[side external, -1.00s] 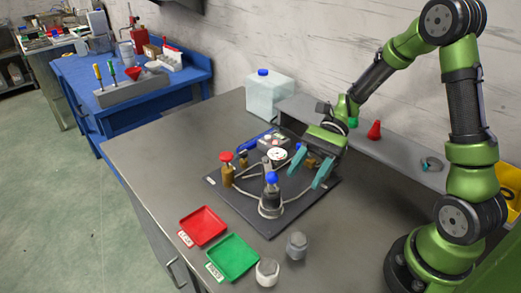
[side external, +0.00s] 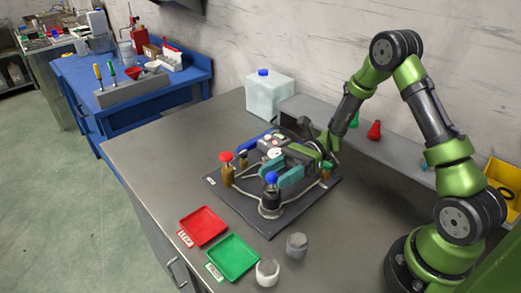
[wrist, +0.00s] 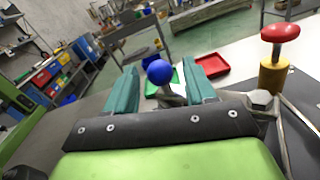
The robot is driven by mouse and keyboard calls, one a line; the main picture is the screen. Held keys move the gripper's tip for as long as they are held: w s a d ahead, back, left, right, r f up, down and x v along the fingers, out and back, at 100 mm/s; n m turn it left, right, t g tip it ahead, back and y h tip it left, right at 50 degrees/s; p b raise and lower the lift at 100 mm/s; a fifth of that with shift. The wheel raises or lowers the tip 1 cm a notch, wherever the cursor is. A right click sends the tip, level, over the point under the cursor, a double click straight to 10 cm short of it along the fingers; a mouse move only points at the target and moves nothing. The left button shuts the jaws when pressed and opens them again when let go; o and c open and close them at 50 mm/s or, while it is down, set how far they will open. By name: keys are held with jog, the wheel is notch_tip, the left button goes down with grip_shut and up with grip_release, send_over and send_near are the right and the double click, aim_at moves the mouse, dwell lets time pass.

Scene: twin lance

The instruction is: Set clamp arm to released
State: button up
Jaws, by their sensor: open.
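A blue ball knob (side external: 271,178) tops a dark upright post at the front of the black fixture plate (side external: 268,228). In the wrist view a blue ball knob (wrist: 159,71) on a grey stalk shows between my teal fingers. My gripper (side external: 280,172) is low over the plate, just behind the knob in the side view. In the wrist view my gripper (wrist: 160,82) is open, one finger on each side of the knob; contact cannot be told. Which part is the clamp arm is not clear. The gripper hides part of the fixture.
A red-topped brass valve (side external: 227,168) stands left on the plate; a dial gauge (side external: 275,153) is behind. Red (side external: 203,226) and green (side external: 233,258) trays and two grey pieces (side external: 296,245) (side external: 267,271) sit in front. The table's left side is clear.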

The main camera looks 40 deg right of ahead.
jog(key=shift+a, duration=1.05)
grip_shut()
